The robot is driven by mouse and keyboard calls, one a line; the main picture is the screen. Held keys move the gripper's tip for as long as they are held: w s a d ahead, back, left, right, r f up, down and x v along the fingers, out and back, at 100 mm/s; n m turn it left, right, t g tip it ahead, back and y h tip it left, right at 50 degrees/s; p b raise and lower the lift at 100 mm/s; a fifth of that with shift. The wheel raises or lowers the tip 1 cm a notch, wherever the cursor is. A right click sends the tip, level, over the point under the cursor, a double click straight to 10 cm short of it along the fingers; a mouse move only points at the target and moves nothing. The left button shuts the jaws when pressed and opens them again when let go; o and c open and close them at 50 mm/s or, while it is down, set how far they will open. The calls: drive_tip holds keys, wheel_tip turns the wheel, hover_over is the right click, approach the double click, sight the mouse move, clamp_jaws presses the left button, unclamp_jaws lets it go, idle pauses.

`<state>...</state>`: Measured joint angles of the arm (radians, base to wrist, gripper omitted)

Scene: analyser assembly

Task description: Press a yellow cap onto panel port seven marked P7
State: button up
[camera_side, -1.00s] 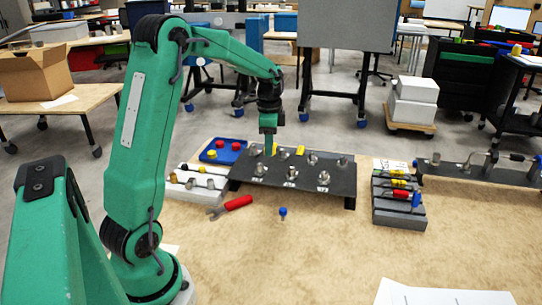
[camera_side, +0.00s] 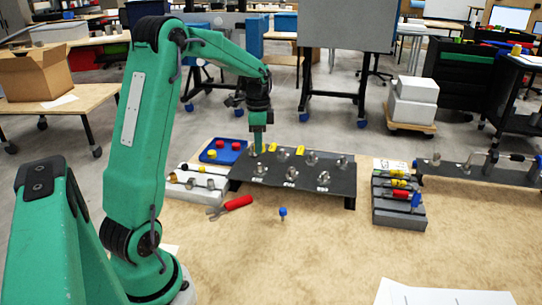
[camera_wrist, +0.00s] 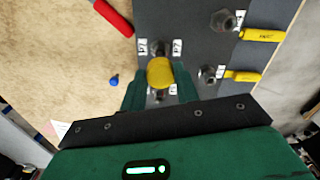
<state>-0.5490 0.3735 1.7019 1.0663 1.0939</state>
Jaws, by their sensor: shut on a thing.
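My gripper (camera_side: 257,151) is shut on a yellow cap (camera_wrist: 160,73), which shows between the fingers in the wrist view. It is over the far left part of the dark panel (camera_side: 240,183), close to a metal port there. In the wrist view a metal fitting (camera_wrist: 160,47) with P7 labels on both sides shows just beyond the cap, partly hidden by it. I cannot tell whether the cap touches a port. In the side view the fingers hide the cap.
A blue tray (camera_side: 222,160) with red caps and a yellow one stands left behind the panel. A red-handled tool (camera_side: 237,202) and a small blue-topped part (camera_side: 283,212) lie in front. A grey rack (camera_side: 399,213) stands right. The front right table is mostly clear.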

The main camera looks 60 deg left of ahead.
hover_over(259, 169)
drive_tip(key=shift+w+a+f, duration=0.1)
drive_tip(key=shift+a+f, duration=0.05)
drive_tip(key=shift+f, duration=0.55)
drive_tip(key=shift+w+a+f, duration=0.15)
drive_tip(key=shift+f, duration=0.5)
drive_tip(key=shift+w+a+f, duration=0.1)
drive_tip(key=shift+a+f, duration=0.05)
drive_tip(key=shift+f, duration=0.55)
drive_tip(key=shift+f, duration=0.1)
drive_tip(key=shift+f+m, duration=0.2)
drive_tip(key=shift+m, duration=0.1)
drive_tip(key=shift+f, duration=1.05)
drive_tip(key=o, duration=1)
drive_tip(key=shift+r, duration=0.1)
drive_tip(key=shift+r, duration=3.85)
